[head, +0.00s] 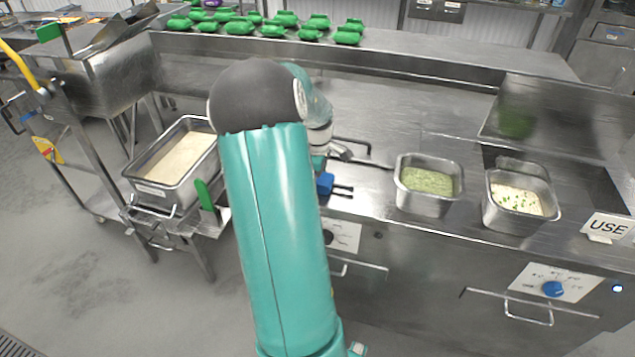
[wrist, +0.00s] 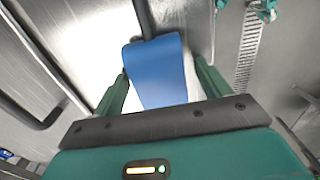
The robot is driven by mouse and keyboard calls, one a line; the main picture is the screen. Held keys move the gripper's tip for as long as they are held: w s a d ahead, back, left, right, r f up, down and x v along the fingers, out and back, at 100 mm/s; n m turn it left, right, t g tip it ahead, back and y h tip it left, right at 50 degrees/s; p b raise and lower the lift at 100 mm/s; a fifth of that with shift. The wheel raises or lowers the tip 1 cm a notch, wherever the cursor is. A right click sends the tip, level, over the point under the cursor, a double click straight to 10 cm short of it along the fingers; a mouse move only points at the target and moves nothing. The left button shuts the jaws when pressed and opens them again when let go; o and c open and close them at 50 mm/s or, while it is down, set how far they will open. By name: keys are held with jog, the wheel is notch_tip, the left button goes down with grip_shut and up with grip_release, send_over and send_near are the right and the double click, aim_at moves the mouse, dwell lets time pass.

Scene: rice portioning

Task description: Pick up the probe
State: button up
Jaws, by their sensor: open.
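The probe shows in the wrist view as a flat blue handle (wrist: 158,72) with a dark rod running from its far end. My gripper (wrist: 161,84) is open, with one green finger on each side of the blue handle. I cannot tell whether either finger touches it. In the head view, a small blue piece (head: 325,184) with dark prongs, which looks like the probe, shows at the counter's front edge just right of my arm. My arm hides much of that area, and my fingers are not clear there.
On the steel counter (head: 400,120) stand a pan of green food (head: 428,207) and a pan of pale food with green bits (head: 492,214). A large pan of pale food (head: 188,190) is at left. Several green bundles (head: 240,28) lie on the back shelf. A "USE" sign (head: 607,226) stands right.

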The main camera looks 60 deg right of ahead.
jog(key=c, duration=1.1)
jog(key=shift+o, duration=0.2)
jog(key=shift+r, duration=0.1)
jog(key=shift+r, duration=0.45)
notch_tip(320, 180, up, 2)
jog(key=shift+r, duration=0.2)
jog(key=s+d+r, duration=0.4)
jog(key=s+r, duration=0.1)
jog(key=r, duration=0.2)
jog(key=s+d+r, duration=0.4)
jog(key=s+r, duration=0.2)
jog(key=r, duration=0.2)
jog(key=shift+s+r, duration=0.25)
jog(key=shift+r, duration=0.05)
